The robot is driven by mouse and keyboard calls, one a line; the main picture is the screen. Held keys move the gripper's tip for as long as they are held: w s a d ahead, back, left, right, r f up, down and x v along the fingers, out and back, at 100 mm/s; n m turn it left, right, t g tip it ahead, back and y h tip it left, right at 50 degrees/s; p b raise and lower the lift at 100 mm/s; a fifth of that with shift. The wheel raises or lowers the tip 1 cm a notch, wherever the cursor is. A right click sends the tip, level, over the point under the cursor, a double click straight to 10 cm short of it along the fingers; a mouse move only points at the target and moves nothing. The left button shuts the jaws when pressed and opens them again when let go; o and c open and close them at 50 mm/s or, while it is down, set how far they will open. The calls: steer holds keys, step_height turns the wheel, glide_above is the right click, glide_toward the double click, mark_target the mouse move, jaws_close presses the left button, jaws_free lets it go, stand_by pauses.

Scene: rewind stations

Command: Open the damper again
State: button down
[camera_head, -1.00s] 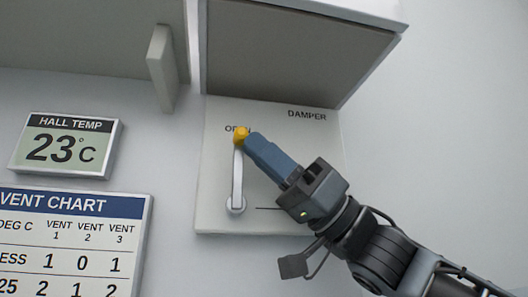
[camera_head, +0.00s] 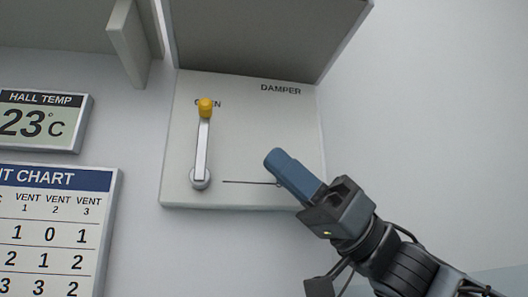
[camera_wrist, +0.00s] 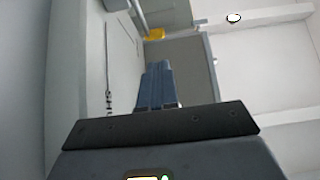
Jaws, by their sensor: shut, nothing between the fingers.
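The damper panel (camera_head: 245,150) is a pale plate on the wall, marked DAMPER at its upper right. Its lever (camera_head: 202,148) is a light grey bar on a round pivot, with a yellow knob (camera_head: 205,108) at the top. The lever stands nearly upright, and the knob partly covers the word OPEN. My gripper (camera_head: 274,158) is shut and empty, to the right of the lever and apart from it, in front of the panel's right half. In the wrist view the blue fingers (camera_wrist: 157,82) are together, and the yellow knob (camera_wrist: 155,34) shows beyond them.
A grey box-like cover (camera_head: 260,35) juts out above the panel, with a pale upright flap (camera_head: 129,40) to its left. A HALL TEMP display (camera_head: 40,120) reading 23°C and a vent chart (camera_head: 55,230) are on the wall at left. The wall at right is clear.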

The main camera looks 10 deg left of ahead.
steer(key=shift+v, duration=2.25)
steer(key=shift+d+r, duration=0.15)
